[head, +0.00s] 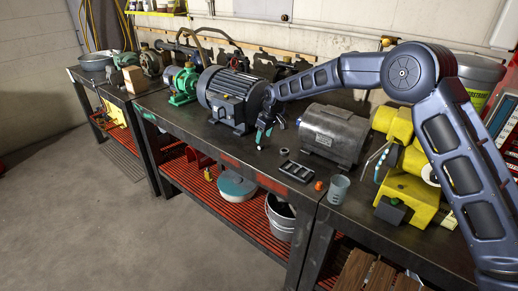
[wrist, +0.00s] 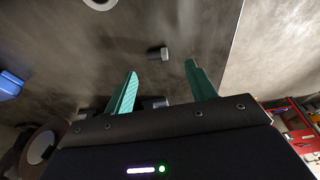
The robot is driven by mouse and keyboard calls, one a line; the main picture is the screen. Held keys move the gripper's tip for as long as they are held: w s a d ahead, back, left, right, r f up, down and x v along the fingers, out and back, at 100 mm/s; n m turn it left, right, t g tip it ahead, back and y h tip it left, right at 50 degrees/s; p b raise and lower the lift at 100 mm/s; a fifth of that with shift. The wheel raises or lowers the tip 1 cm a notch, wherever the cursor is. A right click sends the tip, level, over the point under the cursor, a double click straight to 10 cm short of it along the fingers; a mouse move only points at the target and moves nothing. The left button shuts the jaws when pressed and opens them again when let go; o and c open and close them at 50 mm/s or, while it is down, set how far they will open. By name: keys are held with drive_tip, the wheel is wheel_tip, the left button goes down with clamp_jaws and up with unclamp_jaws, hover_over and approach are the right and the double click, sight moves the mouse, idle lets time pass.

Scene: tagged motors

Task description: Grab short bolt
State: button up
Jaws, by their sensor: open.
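The short bolt (wrist: 158,53), a small metal piece with a hexagonal head and a dark shank, lies on its side on the dark bench top (wrist: 60,50) in the wrist view. It lies beyond my fingertips, roughly between their lines. My gripper (wrist: 161,68) is open, with its two teal fingers apart and nothing between them. In the head view my gripper (head: 263,134) points down over the bench, in front of the dark finned motor (head: 232,97). I cannot make out the bolt clearly in the head view.
A grey motor (head: 333,133) and a yellow machine (head: 405,190) stand to the right. A slotted dark tray (head: 296,171), an orange ball (head: 319,186) and a grey cup (head: 339,187) sit near the front edge. A green pump (head: 182,84) stands left.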

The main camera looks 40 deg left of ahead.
sight(262, 146)
drive_tip(key=shift+x, duration=2.65)
drive_tip(key=shift+w+a, duration=0.1)
drive_tip(key=shift+w, duration=0.05)
drive_tip(key=c, duration=1.1)
